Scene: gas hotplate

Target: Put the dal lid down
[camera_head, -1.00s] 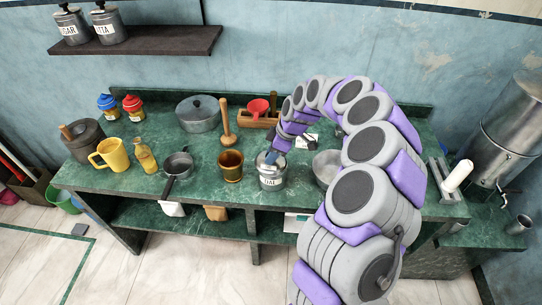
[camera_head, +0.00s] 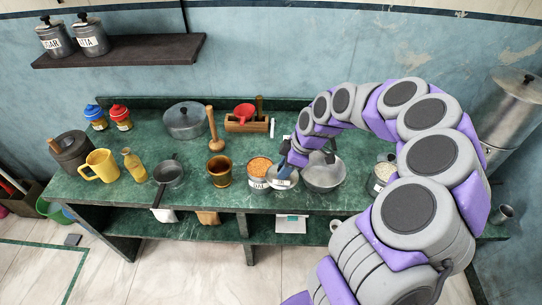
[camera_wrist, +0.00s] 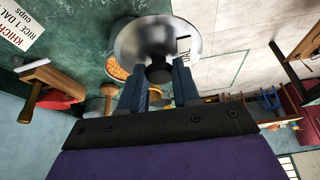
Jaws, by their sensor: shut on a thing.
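The dal lid (camera_head: 284,184) is a grey metal disc. In the wrist view the lid (camera_wrist: 142,32) fills the top middle, with its dark knob between my two blue fingers. My gripper (camera_head: 282,172) is shut on that knob and holds the lid just right of the dal canister (camera_head: 257,184). The canister stands open on the green counter (camera_head: 300,201), showing orange dal (camera_head: 259,165). In the wrist view some dal (camera_wrist: 117,68) shows beyond the lid's left edge. I cannot tell whether the lid touches the counter.
A steel bowl (camera_head: 323,175) stands close on the lid's right. A brass mortar (camera_head: 219,172) and a dark pan (camera_head: 168,173) stand left of the canister. A canister of pale grains (camera_head: 380,177) is partly hidden by my arm. The counter's front edge is near the lid.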

